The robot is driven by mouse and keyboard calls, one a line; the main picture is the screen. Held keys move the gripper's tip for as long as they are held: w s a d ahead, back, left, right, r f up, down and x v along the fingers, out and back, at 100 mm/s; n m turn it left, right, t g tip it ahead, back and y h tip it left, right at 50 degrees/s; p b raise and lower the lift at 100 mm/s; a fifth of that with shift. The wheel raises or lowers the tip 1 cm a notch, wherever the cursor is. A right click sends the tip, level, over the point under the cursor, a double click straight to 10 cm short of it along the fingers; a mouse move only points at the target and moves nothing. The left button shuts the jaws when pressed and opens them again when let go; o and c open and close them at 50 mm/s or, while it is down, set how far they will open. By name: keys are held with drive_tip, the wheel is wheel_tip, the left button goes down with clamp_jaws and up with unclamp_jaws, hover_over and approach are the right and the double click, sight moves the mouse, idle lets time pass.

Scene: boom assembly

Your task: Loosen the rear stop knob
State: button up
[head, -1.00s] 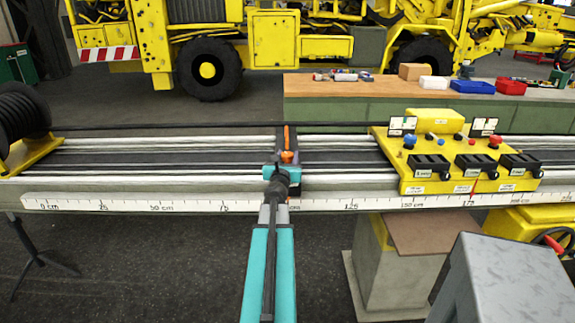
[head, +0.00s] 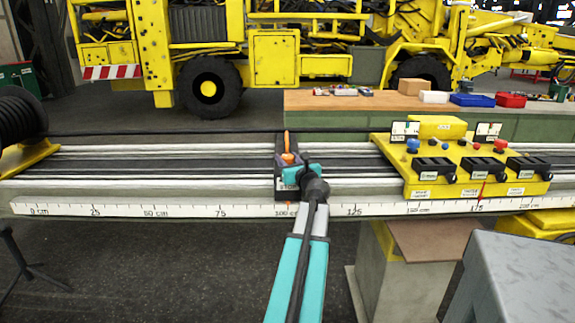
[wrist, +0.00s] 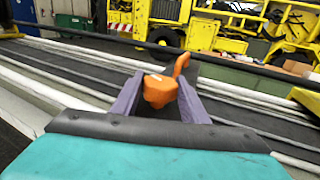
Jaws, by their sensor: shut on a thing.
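An orange knob with an upright lever (head: 288,157) sits on a dark stop block (head: 284,187) on the rail, near the 100 cm mark. My gripper (head: 291,165) reaches over the rail's near edge to this knob. In the wrist view the orange knob (wrist: 160,91) is between the two purple fingers of my gripper (wrist: 158,97), and its lever rises to the right. The fingers are shut on the knob. The lower part of the knob is hidden. Only one stop shows, so I cannot tell front from rear.
The long rail carries a centimetre scale (head: 190,212) on its front. A yellow control box (head: 405,172) with levers stands to the right, and a black cable reel (head: 18,125) to the left. A thin dark line runs behind the rail. A grey cabinet (head: 515,285) stands front right.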

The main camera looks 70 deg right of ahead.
drive_tip(key=n+t+y, duration=0.1)
drive_tip(key=n+t+y+b, duration=0.1)
drive_tip(key=y, duration=0.1)
drive_tip(key=n+t+y, duration=0.1)
drive_tip(key=shift+d+n+t+b, duration=0.25)
drive_tip(key=shift+n+t+b, duration=0.05)
drive_tip(key=shift+b, duration=0.1)
drive_tip(key=shift+n+t+y+b, duration=0.55)
drive_tip(key=shift+n+y, duration=0.3)
drive_tip(key=shift+y, duration=0.45)
drive_tip(key=shift+n+t+y+b, duration=0.5)
drive_tip(key=shift+n+y, duration=0.35)
drive_tip(key=shift+y, duration=0.45)
drive_tip(key=shift+n+y+b, duration=0.9)
drive_tip(key=shift+n+y, duration=0.15)
drive_tip(key=shift+y, duration=0.6)
drive_tip(key=shift+n+y+b, duration=0.85)
drive_tip(key=shift+n+y, duration=0.2)
drive_tip(key=shift+y, duration=0.6)
drive_tip(key=shift+a+n+y+b, duration=0.15)
drive_tip(key=shift+n+y+b, duration=0.6)
drive_tip(key=shift+y, duration=0.45)
drive_tip(key=shift+a+n+y, duration=0.1)
drive_tip(key=shift+n+y, duration=0.15)
drive_tip(key=shift+y, duration=0.05)
drive_tip(key=o, duration=1.1)
drive_tip(key=shift+c, duration=0.2)
drive_tip(key=shift+s, duration=0.15)
